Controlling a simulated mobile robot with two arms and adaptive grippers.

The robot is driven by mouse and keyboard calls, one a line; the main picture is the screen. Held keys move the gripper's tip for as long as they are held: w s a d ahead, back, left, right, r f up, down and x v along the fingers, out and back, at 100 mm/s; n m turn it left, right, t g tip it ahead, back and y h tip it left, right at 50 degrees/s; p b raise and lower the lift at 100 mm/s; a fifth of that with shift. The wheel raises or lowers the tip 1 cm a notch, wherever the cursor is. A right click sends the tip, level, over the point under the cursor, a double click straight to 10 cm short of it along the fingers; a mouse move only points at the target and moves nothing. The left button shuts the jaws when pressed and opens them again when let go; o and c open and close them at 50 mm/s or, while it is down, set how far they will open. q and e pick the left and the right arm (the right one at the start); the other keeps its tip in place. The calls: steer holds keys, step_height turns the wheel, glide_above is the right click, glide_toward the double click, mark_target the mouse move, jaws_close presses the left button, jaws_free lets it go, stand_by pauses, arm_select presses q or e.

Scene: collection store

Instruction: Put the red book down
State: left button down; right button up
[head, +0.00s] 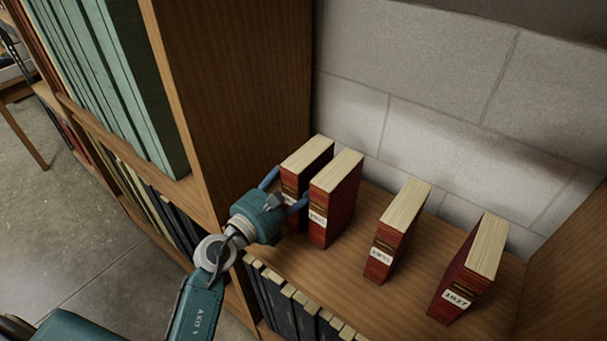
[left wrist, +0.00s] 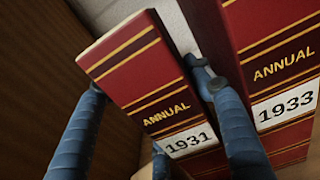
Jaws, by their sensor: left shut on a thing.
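My left gripper (head: 283,191) is shut on a red book (head: 292,186) with a cream page block, at the left end of the shelf board (head: 345,262). In the left wrist view, the blue fingers of the gripper (left wrist: 148,82) lie on both sides of this book (left wrist: 150,75), whose label reads 1931. The book looks upright in the head view; its lower end is hidden by the gripper, so I cannot tell whether it touches the board. A second red book, labelled 1933 (left wrist: 275,60), stands close to its right (head: 333,205). My right gripper is not in view.
Two more red books (head: 393,240) (head: 465,275) stand farther right with gaps between them. A wooden side panel (head: 240,90) rises left of the held book, and a pale block wall (head: 420,80) is behind. Dark books (head: 290,305) fill the shelf below.

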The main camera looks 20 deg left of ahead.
arm_select(q)
steer(key=shift+r, duration=0.1)
steer(key=c, duration=1.1)
jaws_free()
steer(key=shift+f, duration=0.25)
steer(key=shift+o, duration=0.5)
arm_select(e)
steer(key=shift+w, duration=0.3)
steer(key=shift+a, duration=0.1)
arm_select(q)
steer(key=b, duration=0.4)
glide_toward(286, 192)
steer(key=x, duration=0.5)
steer(key=shift+w, duration=0.1)
steer(key=shift+s+a+r, duration=0.1)
steer(key=shift+s+r, duration=0.05)
steer(key=shift+s, duration=0.25)
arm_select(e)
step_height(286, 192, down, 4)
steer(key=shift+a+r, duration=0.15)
